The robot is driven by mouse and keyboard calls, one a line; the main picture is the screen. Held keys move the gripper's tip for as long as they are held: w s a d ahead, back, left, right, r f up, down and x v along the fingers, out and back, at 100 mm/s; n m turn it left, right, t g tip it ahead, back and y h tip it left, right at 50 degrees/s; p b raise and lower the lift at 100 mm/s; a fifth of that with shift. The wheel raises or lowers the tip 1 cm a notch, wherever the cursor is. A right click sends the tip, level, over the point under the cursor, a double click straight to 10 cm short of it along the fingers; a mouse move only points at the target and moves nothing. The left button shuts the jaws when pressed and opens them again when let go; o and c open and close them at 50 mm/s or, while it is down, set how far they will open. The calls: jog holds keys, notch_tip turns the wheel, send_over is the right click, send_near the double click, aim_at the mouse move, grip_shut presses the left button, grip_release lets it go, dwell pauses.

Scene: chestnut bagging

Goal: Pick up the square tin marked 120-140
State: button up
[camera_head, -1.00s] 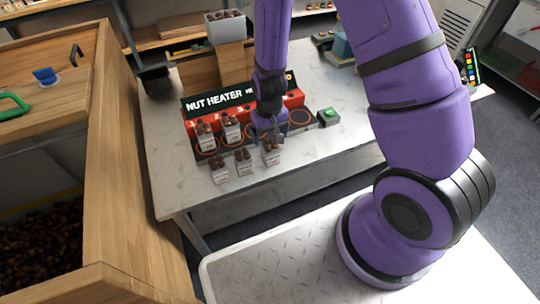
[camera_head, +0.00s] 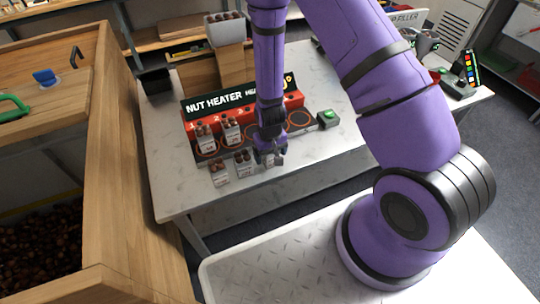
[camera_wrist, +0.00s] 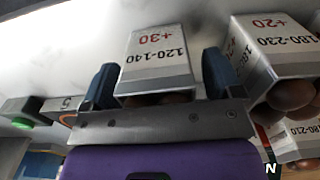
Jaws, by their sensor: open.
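The square tin marked 120-140 and +30 (camera_wrist: 158,48) fills the middle of the wrist view, chestnuts showing at its open end. Its printing appears upside down there. My gripper (camera_wrist: 158,78) is open, with one blue finger on each side of the tin; I cannot tell whether either finger touches it. In the head view, my gripper (camera_head: 268,155) is low at the front of the heater, and the tin (camera_head: 279,160) shows only in part behind it. The tin stands on the metal table (camera_head: 300,175).
A tin marked 180-230 (camera_wrist: 275,45) stands close beside one finger. Other filled tins stand in front (camera_head: 220,174) and on the nut heater (camera_head: 205,140). A green-button box (camera_head: 328,119) is right of the heater. The table's front right is clear.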

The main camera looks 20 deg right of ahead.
jog(key=shift+f, duration=0.1)
jog(key=c, duration=1)
jog(key=shift+c, duration=0.3)
